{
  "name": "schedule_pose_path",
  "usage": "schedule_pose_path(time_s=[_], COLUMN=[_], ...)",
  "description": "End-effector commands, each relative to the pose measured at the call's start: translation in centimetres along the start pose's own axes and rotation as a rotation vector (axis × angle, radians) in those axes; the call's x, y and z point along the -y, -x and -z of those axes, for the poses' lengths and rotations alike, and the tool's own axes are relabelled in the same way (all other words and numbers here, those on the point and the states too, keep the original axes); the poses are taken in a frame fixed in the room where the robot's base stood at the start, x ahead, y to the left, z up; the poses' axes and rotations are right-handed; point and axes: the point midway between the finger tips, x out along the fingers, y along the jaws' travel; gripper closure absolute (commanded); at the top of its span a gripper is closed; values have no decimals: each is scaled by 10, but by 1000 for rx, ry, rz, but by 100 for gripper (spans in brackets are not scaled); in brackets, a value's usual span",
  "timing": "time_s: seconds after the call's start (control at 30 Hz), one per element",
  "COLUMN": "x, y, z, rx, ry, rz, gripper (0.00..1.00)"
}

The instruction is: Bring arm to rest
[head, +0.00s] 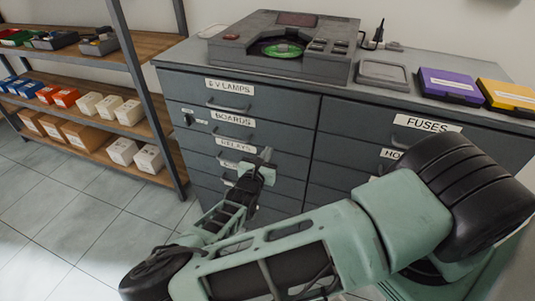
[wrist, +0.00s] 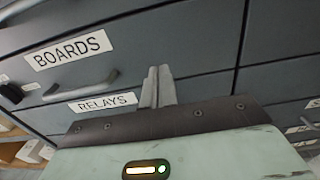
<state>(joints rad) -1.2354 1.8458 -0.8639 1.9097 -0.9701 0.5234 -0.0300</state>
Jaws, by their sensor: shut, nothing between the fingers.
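My gripper (head: 262,160) is in front of the left column of drawers in the grey cabinet (head: 265,110), at about the height of the RELAYS drawer. In the wrist view my gripper (wrist: 158,75) points at the drawer fronts, its two fingers together with nothing between them. The BOARDS label (wrist: 68,50) and the RELAYS label (wrist: 103,102) show to the left of the fingers. All the drawers in view look closed. I cannot tell whether the fingertips touch a drawer front. My arm stretches across the lower part of the head view.
On the cabinet top stand a grey device with a green disc (head: 282,50), a grey tray (head: 382,74), a purple case (head: 449,84) and a yellow case (head: 508,95). A shelf unit with several boxes (head: 98,105) stands at the left. Tiled floor (head: 70,210) is clear there.

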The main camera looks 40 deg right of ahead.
Motion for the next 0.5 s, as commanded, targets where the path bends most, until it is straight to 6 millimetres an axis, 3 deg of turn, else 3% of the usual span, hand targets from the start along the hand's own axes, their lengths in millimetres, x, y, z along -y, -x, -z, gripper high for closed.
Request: schedule_pose_path(time_s=[0.3, 0.5], x=[0, 0], y=[57, 77], z=[3, 2], rx=[-4, -3], ry=[0, 1], rz=[-1, 0], gripper=[100, 100])
